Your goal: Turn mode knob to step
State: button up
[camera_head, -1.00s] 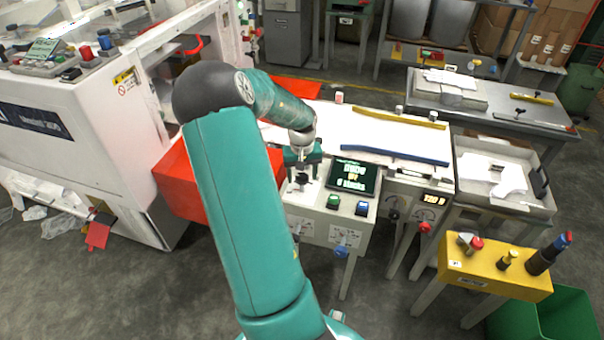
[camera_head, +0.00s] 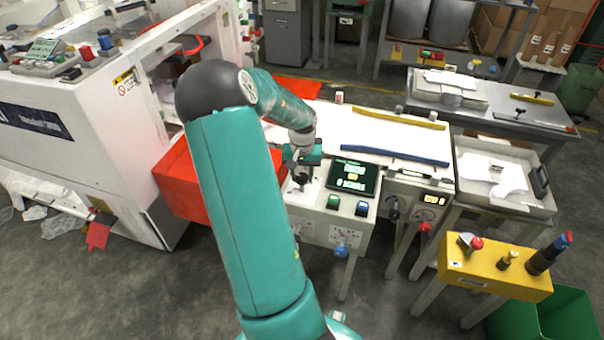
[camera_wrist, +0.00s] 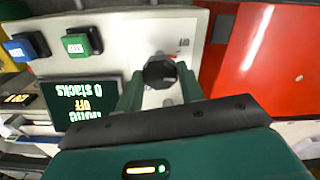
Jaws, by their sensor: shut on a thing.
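The mode knob (camera_wrist: 160,73) is a dark faceted knob on the white control panel (camera_wrist: 122,36), seen from above in the wrist view. My gripper (camera_wrist: 159,92) has a green finger on each side of the knob and is shut on it. In the head view my gripper (camera_head: 301,172) is over the panel's left part, and the knob is mostly hidden below it.
A green button (camera_head: 333,202) and a blue button (camera_head: 362,208) sit right of the knob on the panel. A yellow stand (camera_head: 495,268) with several controls is at the lower right.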

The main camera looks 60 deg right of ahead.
aim_at(302, 176)
jog(key=m, duration=0.4)
jog(key=shift+m, duration=0.3)
jog(key=m, duration=0.4)
dwell(0.4)
jog(key=o, duration=1)
jog(key=shift+r, duration=0.1)
notch_tip(302, 176, up, 14)
jog(key=shift+f, duration=0.2)
